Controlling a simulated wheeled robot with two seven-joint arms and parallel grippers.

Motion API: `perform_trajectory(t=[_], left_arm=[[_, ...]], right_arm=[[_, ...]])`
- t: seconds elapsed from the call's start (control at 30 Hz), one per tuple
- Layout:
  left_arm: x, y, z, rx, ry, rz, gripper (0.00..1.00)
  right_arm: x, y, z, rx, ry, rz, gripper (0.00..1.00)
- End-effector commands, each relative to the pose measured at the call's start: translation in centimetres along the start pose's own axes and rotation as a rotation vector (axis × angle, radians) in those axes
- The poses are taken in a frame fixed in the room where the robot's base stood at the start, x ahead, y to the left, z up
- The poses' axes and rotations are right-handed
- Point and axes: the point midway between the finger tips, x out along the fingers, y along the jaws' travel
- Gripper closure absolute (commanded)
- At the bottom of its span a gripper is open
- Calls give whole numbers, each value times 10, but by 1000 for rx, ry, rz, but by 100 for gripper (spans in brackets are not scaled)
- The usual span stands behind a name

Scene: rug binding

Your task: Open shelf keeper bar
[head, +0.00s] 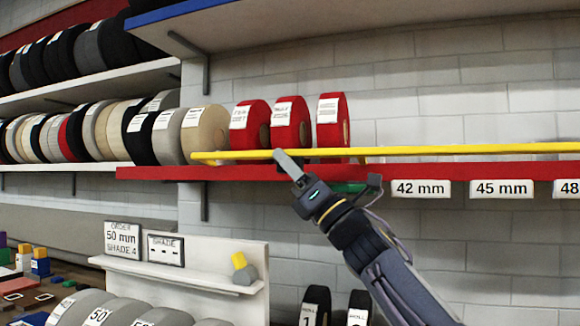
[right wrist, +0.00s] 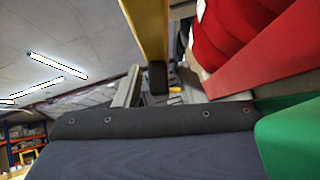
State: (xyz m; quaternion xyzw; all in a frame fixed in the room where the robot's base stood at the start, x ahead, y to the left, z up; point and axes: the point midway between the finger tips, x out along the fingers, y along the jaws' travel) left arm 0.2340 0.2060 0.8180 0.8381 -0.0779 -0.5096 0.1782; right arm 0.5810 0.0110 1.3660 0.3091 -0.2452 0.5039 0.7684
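The keeper bar (head: 440,151) is a long yellow bar running level along the front of the red-edged shelf (head: 250,173), before three red rolls (head: 289,124). My right gripper (head: 290,166) is at the bar's left part, with a grey finger crossing in front of it. In the right wrist view the bar (right wrist: 148,30) runs away from the camera above the gripper (right wrist: 158,92). The fingers look apart there, with the bar's line between them; contact is unclear. My left gripper is not in view.
A green piece (head: 350,188) sits under the red shelf edge beside my wrist and looms close in the right wrist view (right wrist: 290,138). Size labels (head: 421,189) hang below the shelf. A beige roll (head: 205,133) stands left of the red ones. A blue-edged shelf (head: 200,12) is above.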

Motion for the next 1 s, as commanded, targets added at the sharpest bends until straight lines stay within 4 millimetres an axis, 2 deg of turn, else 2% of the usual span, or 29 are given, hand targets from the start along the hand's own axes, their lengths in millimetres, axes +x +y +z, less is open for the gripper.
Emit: perform_trajectory(t=[0.17,0.4,0.5,0.67,1.0], left_arm=[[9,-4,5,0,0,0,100],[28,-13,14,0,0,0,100],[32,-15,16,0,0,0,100],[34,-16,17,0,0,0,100],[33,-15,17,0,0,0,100]], right_arm=[[-15,-1,-1,0,-1,0,64],[-57,-1,-2,0,-1,-2,64],[-69,-1,-1,0,0,-1,64],[-78,0,0,-1,0,0,64],[-78,0,0,0,0,0,64]])
